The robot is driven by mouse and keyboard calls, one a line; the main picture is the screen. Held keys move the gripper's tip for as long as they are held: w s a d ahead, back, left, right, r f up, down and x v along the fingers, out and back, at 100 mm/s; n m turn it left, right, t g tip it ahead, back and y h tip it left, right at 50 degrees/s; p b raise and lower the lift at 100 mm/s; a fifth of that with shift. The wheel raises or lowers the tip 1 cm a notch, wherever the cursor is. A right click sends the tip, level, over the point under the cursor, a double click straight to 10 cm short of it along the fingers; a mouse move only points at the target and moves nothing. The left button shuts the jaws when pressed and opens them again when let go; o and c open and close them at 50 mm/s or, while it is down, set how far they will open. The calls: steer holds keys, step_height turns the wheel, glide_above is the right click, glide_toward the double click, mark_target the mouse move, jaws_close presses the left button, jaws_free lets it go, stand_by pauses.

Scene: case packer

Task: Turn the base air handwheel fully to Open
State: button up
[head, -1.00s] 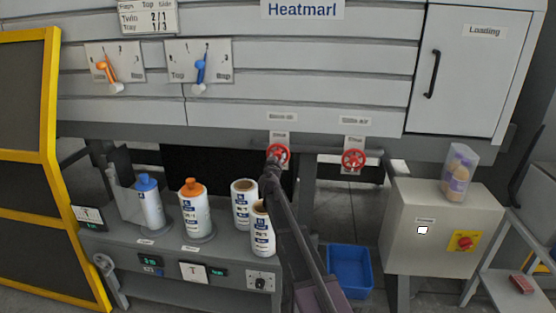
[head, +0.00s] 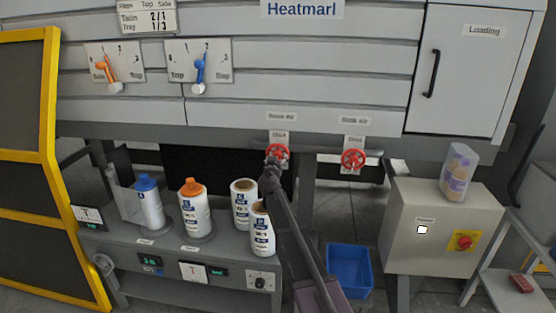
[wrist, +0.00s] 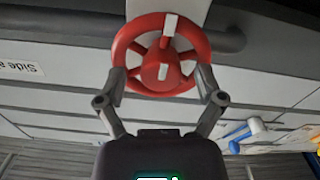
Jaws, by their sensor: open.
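The base air handwheel (head: 279,150) is a red spoked wheel on a white plate, the left of two under the panel. In the wrist view the same red wheel (wrist: 163,68) fills the upper middle, with a white mark on its hub and another near its top rim. My gripper (head: 271,162) is at this wheel and covers part of it in the head view. In the wrist view my gripper (wrist: 161,84) is open, with one finger on each side of the rim; I cannot tell whether they touch it.
The second red handwheel (head: 353,159) is close by on the right. Several bottles and rolls, including an orange-capped bottle (head: 195,208), stand on the shelf at the lower left. A blue bin (head: 349,270) is on the floor, and a grey box (head: 440,225) stands right.

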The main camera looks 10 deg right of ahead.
steer(key=v, duration=1.2)
steer(key=shift+r, duration=0.1)
stand_by(0.4)
steer(key=s+d+f+m+g+h+p, duration=0.1)
steer(key=s+d+f+m+g+p, duration=0.15)
steer(key=s+d+g, duration=0.4)
steer(key=s+d+f+m+g+h+p, duration=0.1)
steer(key=s+d+f+g+p, duration=0.2)
steer(key=s, duration=0.6)
steer(key=s+a+f+n+g+y+p, duration=0.1)
steer(key=s+a+g+y, duration=0.1)
steer(key=s, duration=0.4)
steer(key=s+a+f+n+g+y+p, duration=0.1)
steer(key=s+f+n+g+y, duration=0.1)
steer(key=s, duration=0.4)
steer(key=s+a+f+n+g+y, duration=0.1)
steer(key=s+a+g+y, duration=0.1)
steer(key=s, duration=0.4)
steer(key=shift+s+a+f+n+g+y+p, duration=0.2)
steer(key=shift+a+f+n+g+y+p, duration=0.15)
steer(key=shift+g+y, duration=0.5)
